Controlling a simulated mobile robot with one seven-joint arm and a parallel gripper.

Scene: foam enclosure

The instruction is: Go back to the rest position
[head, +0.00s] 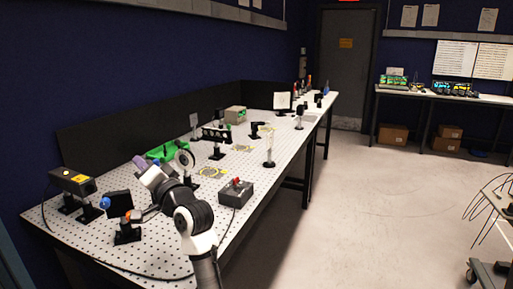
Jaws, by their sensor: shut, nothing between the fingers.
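My arm (196,222) rises from the bottom of the head view and reaches over the near end of the perforated optical table (105,258). My gripper (148,211) is small and largely hidden by my own arm links. It appears low over the table, close to a black block with an orange knob (127,213); whether it touches that block I cannot tell. The fingers are shut, and I see nothing held.
A black and yellow box (73,182) stands at the table's left. A grey box with a red switch (236,192) is right of my arm. A green holder (170,149), post-mounted optics and a thin post (269,150) stand farther back.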

